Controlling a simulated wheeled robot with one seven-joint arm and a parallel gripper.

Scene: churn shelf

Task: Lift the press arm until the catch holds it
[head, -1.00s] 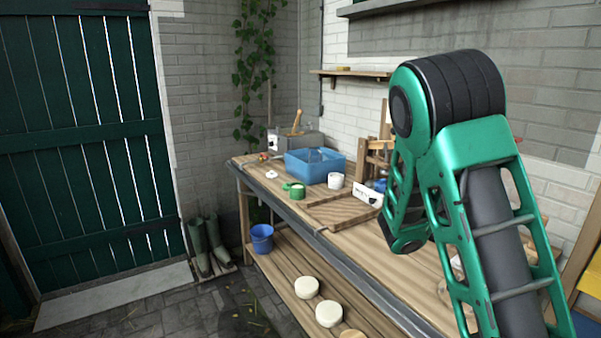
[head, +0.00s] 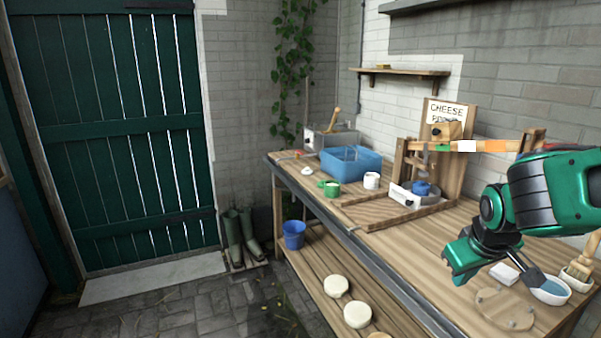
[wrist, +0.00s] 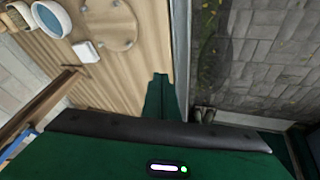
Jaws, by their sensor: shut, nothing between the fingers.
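The cheese press stands against the wall on the bench, with a signed wooden back board (head: 444,112). Its press arm (head: 490,146), a wooden bar with green, white and orange bands, lies about level and runs right from the press. A wooden post (head: 534,137) stands near its right end; whether this is the catch, I cannot tell. A blue piece (head: 422,188) sits under the press. My gripper (head: 462,280) is shut and empty, pointing down over the bench's front, right of and nearer than the press. In the wrist view my gripper (wrist: 160,85) shows over the bench edge.
A round wooden board (head: 505,309), a white block (head: 504,273), a bowl (head: 553,291) and a brush (head: 580,268) lie near my gripper.

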